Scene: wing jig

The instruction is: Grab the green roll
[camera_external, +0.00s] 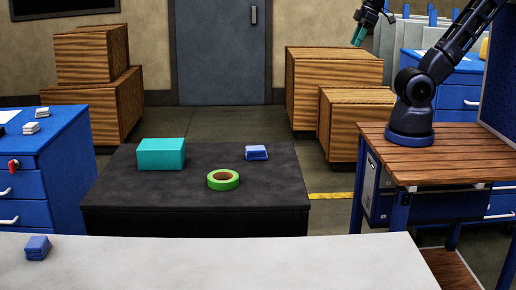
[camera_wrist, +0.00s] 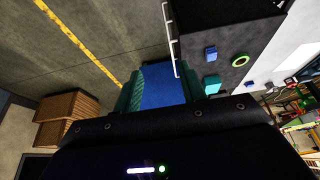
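The green roll (camera_external: 223,180) lies flat on the dark table, with a brown inner ring. It also shows in the wrist view (camera_wrist: 240,60) as a green ring near the table's edge. My gripper (camera_external: 358,36) is high at the upper right in the external view, well away from the roll. In the wrist view its two teal fingers (camera_wrist: 162,88) stand apart. A blue surface shows between them; I see no clear sign that it is held.
On the dark table (camera_external: 190,202) are a teal box (camera_external: 161,154) left of the roll and a blue block (camera_external: 256,153) behind it. A pale table (camera_external: 220,262) stands in front. A blue cabinet (camera_external: 50,150) stands at left, wooden boxes (camera_external: 325,85) behind.

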